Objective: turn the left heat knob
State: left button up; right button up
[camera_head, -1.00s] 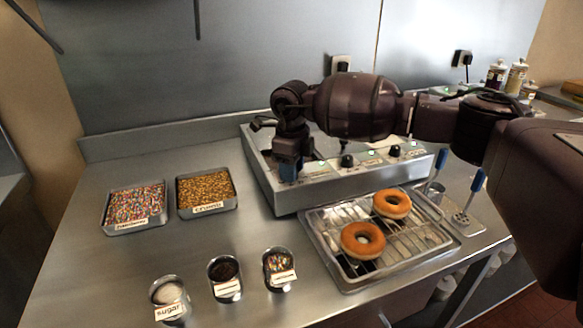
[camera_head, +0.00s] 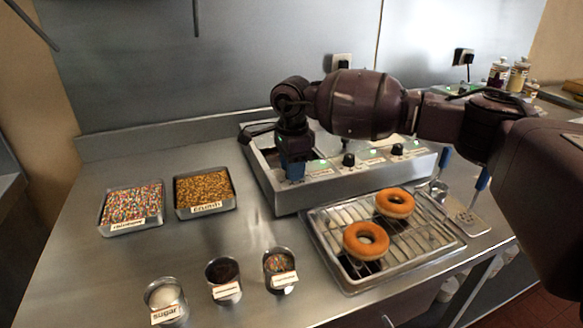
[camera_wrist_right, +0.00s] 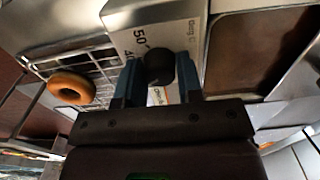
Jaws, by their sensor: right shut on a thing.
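The long metal glaze station (camera_head: 325,189) stands at the back of the counter, with dark knobs along its sloped front panel. My right gripper (camera_head: 293,174) points down at the left end of that panel and hides the left heat knob in the head view. In the right wrist view the round black left heat knob (camera_wrist_right: 159,66) sits between the two blue-grey fingers of my right gripper (camera_wrist_right: 159,84), which are shut on it. Printed numbers show on the panel beside it. My left gripper is not in view.
Two more knobs, a middle one (camera_head: 348,160) and a right one (camera_head: 397,150), stand along the panel. A wire rack (camera_head: 415,238) with two donuts is in front. Two topping trays (camera_head: 136,226) and several small cups stand left and front. Bare counter lies between.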

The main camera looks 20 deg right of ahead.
jog(key=n+b, duration=0.1)
jog(key=n, duration=0.2)
jog(key=shift+n, duration=0.4)
jog(key=n+b, duration=0.1)
jog(key=n, duration=0.2)
jog(key=shift+n, duration=0.8)
jog(key=shift+r, duration=0.1)
jog(key=shift+n, duration=0.4)
jog(key=o, duration=0.9)
